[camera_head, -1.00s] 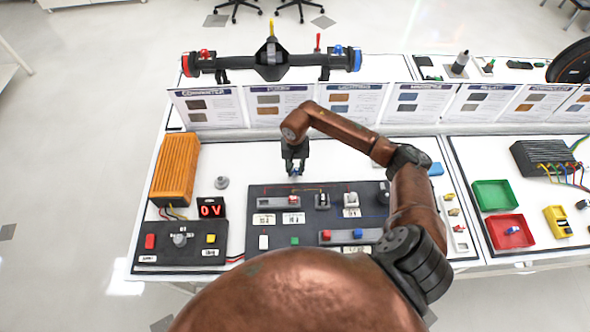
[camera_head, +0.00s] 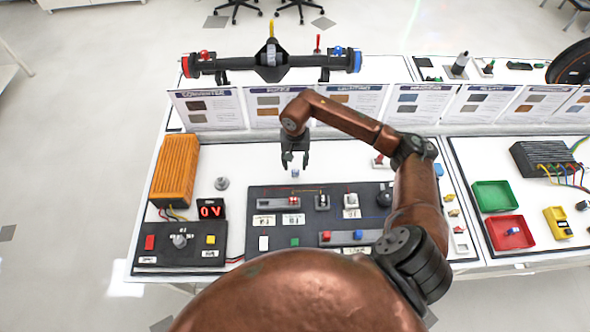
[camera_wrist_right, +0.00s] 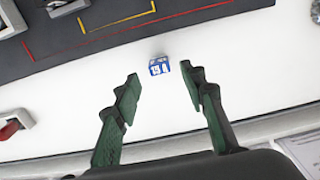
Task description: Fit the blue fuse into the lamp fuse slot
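The blue fuse (camera_head: 295,173), marked "15 A", is on or just above the white table top, behind the far edge of the dark circuit board (camera_head: 262,236). In the right wrist view the fuse (camera_wrist_right: 159,67) is ahead of my fingertips, apart from both. My right gripper (camera_head: 295,163) is open and empty; in its wrist view the two fingers (camera_wrist_right: 159,83) are spread wide. The board carries several small parts and white labels. I cannot tell which part is the lamp fuse slot. My left gripper is not in view.
An orange ribbed box (camera_head: 175,170) and a "0 V" display (camera_head: 211,208) stand left of the board. A grey knob-shaped piece (camera_head: 222,183) is on the table. Green (camera_head: 494,195) and red (camera_head: 509,232) trays are at right. Upright cards (camera_head: 208,107) line the back.

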